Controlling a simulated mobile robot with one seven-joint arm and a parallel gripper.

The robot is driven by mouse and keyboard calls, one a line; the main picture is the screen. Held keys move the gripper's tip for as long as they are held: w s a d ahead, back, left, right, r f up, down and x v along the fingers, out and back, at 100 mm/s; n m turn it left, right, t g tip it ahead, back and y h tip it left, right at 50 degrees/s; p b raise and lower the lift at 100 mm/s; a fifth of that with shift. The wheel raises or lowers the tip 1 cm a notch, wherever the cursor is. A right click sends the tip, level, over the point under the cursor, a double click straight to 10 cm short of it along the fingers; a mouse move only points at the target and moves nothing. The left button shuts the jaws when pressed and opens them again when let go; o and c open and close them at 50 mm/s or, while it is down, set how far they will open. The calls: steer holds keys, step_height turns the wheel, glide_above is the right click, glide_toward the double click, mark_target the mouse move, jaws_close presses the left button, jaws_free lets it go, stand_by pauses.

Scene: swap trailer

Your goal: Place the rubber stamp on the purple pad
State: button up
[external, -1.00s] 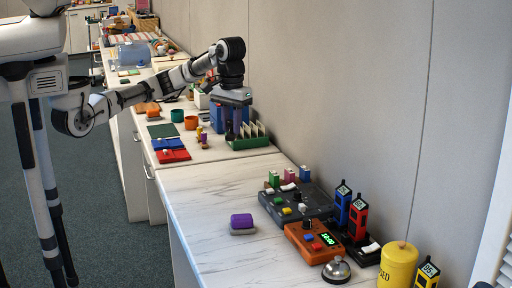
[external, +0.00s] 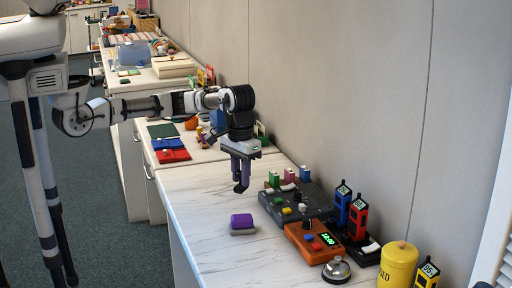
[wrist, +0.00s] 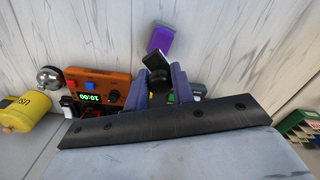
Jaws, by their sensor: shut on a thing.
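The rubber stamp (wrist: 156,62) is a dark piece with a rounded black end and a greyish block end. It is between the purple-grey fingers of my gripper (wrist: 162,78), which is shut on it. In the external view my gripper (external: 241,182) points down above the near counter, with the stamp a small dark shape at its tips. The purple pad (external: 242,219) has a grey edge and lies on that counter, below and slightly in front of my gripper.
A dark grey button box (external: 292,207) and an orange timer box (external: 313,242) stand to the right of the pad. A silver bell (external: 336,269) and a yellow canister (external: 398,264) are nearer. The marble counter left of the pad is clear. The wall runs behind.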

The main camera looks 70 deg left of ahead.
step_height(320, 180, down, 8)
steer(key=shift+r+p, duration=0.1)
steer(key=shift+p, duration=0.3)
steer(key=o, duration=1)
step_height(320, 180, up, 12)
steer(key=shift+b, duration=1.05)
